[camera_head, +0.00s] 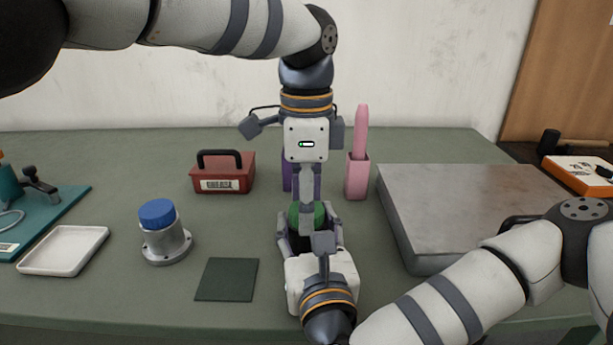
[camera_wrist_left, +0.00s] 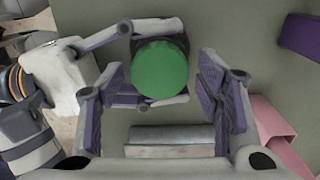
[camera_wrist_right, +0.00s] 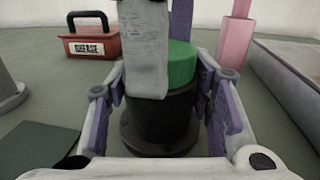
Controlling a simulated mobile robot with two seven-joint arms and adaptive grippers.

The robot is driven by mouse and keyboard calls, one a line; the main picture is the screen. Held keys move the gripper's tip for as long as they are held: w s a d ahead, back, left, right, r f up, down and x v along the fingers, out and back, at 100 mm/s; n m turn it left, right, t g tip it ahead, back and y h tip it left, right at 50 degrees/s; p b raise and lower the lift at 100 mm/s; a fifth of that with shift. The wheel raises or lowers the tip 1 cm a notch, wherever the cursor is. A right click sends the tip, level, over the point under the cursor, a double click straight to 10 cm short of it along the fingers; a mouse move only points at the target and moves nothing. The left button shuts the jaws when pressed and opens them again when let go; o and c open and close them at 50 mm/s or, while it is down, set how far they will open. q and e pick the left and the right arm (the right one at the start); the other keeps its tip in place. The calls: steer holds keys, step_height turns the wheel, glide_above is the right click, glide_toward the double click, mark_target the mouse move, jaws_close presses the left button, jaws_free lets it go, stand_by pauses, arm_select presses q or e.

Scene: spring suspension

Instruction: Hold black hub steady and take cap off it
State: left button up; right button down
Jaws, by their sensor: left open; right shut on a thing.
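The black hub (camera_wrist_right: 160,122) stands upright with the round green cap (camera_wrist_left: 160,70) on its top. The cap also shows in the right wrist view (camera_wrist_right: 184,64), partly behind a left finger. My right gripper (camera_head: 312,232) is shut on the black hub from the front, its fingers on both sides of the body below the cap. My left gripper (camera_head: 307,207) points down from above, open, with its fingers apart near the cap. In the head view it hides much of the cap and hub; finger contact with the cap cannot be told.
A grey flanged hub with a blue cap (camera_head: 157,214), a white tray (camera_head: 64,250) and a dark mat (camera_head: 227,279) are to the left. A red grease box (camera_head: 223,172) and pink holder (camera_head: 357,178) stand behind. A thick grey slab (camera_head: 440,200) is to the right.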

arm_select(q)
steer(key=shift+f, duration=0.2)
steer(key=c, duration=1.2)
steer(key=n, duration=0.6)
steer(key=shift+n, duration=0.4)
steer(key=o, duration=1.3)
steer(key=shift+c, duration=0.2)
